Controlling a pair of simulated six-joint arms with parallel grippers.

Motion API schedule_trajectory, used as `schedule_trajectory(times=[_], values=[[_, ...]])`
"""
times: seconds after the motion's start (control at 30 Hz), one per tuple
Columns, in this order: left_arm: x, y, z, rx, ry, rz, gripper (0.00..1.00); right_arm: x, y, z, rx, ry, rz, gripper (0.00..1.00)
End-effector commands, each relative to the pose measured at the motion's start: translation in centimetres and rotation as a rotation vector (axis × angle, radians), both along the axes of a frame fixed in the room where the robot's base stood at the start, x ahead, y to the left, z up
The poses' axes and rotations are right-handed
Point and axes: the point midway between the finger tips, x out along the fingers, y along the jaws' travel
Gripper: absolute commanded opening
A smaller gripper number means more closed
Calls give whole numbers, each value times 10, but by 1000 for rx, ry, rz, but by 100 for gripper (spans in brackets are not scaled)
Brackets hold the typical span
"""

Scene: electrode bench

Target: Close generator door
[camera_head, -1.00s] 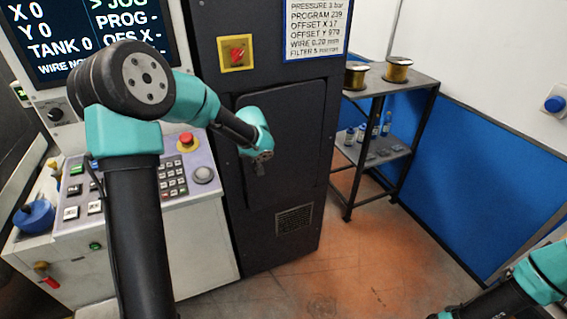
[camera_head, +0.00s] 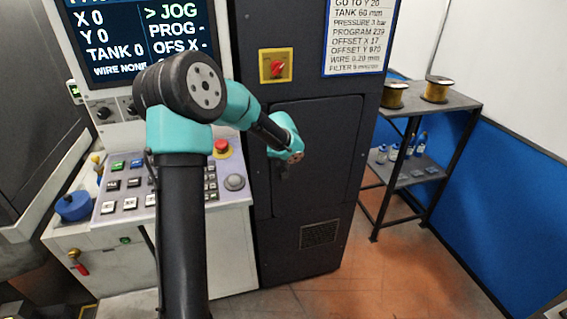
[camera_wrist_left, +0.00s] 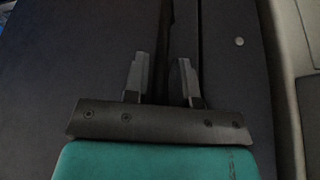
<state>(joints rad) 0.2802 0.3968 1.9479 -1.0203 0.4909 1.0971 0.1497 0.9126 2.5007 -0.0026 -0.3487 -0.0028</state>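The generator is a tall dark cabinet (camera_head: 305,262). Its door (camera_head: 325,150) is a dark panel with a rounded outline on the front. The door looks flush or nearly flush with the cabinet; I cannot tell if a small gap is left. My left gripper (camera_head: 283,172) is at the door's left side, small and dark against it. In the left wrist view its two fingers (camera_wrist_left: 161,75) stand apart, with dark panel surfaces and a vertical seam (camera_wrist_left: 197,35) beyond them. I see nothing held between them. My right gripper is out of view.
A red switch on a yellow plate (camera_head: 276,66) sits above the door. A control console (camera_head: 130,190) with buttons and a screen (camera_head: 140,38) stands to the left. A metal shelf (camera_head: 430,105) with wire spools stands to the right. The floor (camera_head: 385,265) before the shelf is clear.

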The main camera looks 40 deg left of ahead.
Motion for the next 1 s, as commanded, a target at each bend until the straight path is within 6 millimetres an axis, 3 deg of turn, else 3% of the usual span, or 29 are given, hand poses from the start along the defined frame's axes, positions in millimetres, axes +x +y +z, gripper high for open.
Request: schedule_trajectory(times=[0.13,0.53,1.0], values=[[-1,0,-1,-1,3,1,38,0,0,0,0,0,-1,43],[-5,-3,7,-1,5,3,38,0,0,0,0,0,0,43],[-30,-19,81,-2,1,2,38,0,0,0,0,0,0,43]])
